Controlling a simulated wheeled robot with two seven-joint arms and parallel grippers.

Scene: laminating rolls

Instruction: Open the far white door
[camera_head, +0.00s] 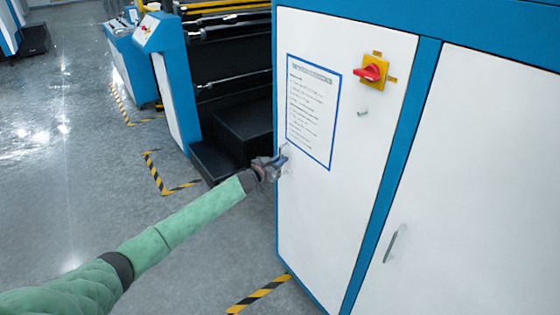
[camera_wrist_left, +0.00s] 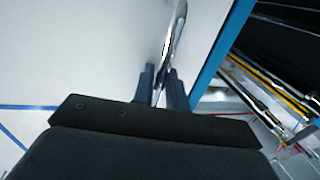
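The far white door (camera_head: 312,205) is the left panel of the blue-framed cabinet. It carries a printed sheet and looks closed, flush with the frame. My left gripper (camera_head: 278,162) is at the door's left edge, at handle height, and largely covers the handle there. In the left wrist view, the curved metal handle (camera_wrist_left: 176,32) runs down between the two dark fingers of my left gripper (camera_wrist_left: 161,88). The fingers are close together and look shut on it. My right gripper is not in view.
A red rotary switch (camera_head: 370,72) on a yellow plate sits high on the far door. A nearer white door (camera_head: 480,190) with a metal handle (camera_head: 395,243) is at the right. Black steps (camera_head: 222,160) stand left of the cabinet. The grey floor (camera_head: 60,160) at left is clear.

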